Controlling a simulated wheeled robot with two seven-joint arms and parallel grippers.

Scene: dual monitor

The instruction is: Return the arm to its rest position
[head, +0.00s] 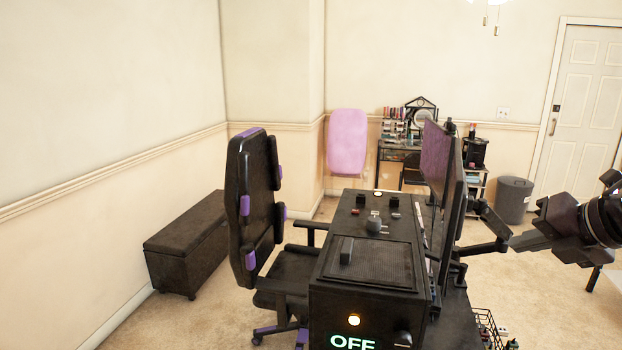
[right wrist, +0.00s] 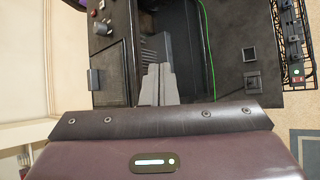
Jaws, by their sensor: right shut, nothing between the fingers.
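My right arm comes in from the right edge in the head view. Its gripper (head: 514,243) points left, toward the black monitors (head: 452,210) and the support bracket behind them. In the head view I cannot tell whether the fingertips touch the bracket. In the right wrist view the two grey fingers of the right gripper (right wrist: 158,70) are together, with nothing between them. They appear over the dark desk (right wrist: 235,45). My left gripper is in neither view.
A black control console (head: 365,270) with a lit yellow button and green "OFF" stands in front. A black and purple chair (head: 255,205) is left of it, with a dark bench (head: 187,245) beyond. A bin (head: 513,200) stands near the door (head: 585,105). Carpet is open at right.

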